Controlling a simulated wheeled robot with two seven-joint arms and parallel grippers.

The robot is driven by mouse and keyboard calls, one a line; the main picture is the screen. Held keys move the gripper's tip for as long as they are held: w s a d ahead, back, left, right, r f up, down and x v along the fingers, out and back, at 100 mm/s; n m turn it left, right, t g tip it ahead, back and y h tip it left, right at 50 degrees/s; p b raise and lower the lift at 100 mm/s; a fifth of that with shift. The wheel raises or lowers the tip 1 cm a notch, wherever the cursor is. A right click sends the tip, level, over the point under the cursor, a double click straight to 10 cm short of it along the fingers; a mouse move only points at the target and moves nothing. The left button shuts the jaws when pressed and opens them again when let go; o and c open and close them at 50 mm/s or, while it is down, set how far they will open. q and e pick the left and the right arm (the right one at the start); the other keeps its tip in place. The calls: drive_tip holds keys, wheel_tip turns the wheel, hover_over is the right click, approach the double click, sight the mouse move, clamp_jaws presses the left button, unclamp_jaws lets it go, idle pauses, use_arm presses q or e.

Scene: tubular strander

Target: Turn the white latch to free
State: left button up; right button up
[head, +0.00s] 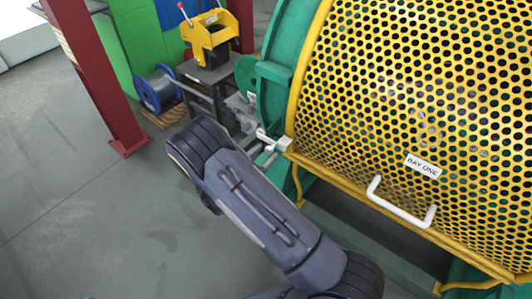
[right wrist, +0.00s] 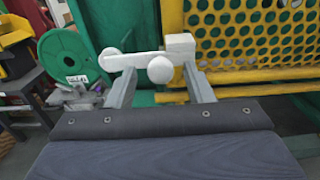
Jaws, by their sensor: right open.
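The white latch (head: 266,136) sits at the lower left corner of the yellow perforated guard (head: 420,95). In the right wrist view the latch (right wrist: 135,61) is a roughly level white bar with a round knob (right wrist: 159,70) facing me and a white block (right wrist: 181,46) at its right end. My right gripper (head: 264,154) is at the latch, its arm partly hiding it in the head view. In the right wrist view my right gripper (right wrist: 160,76) is open, one finger on each side of the knob. I cannot tell if they touch. My left gripper is out of view.
The guard has a white handle (head: 400,205) and a label reading BAY ONE (head: 422,166). Green machine framing (head: 283,60) stands beside it. A blue spool (head: 155,90), a grey bench (head: 207,80) and a red post (head: 97,75) stand left. Floor at left is clear.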

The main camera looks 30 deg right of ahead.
drive_tip(key=shift+w+d, duration=0.25)
drive_tip(key=shift+d, duration=0.35)
clamp_jaws()
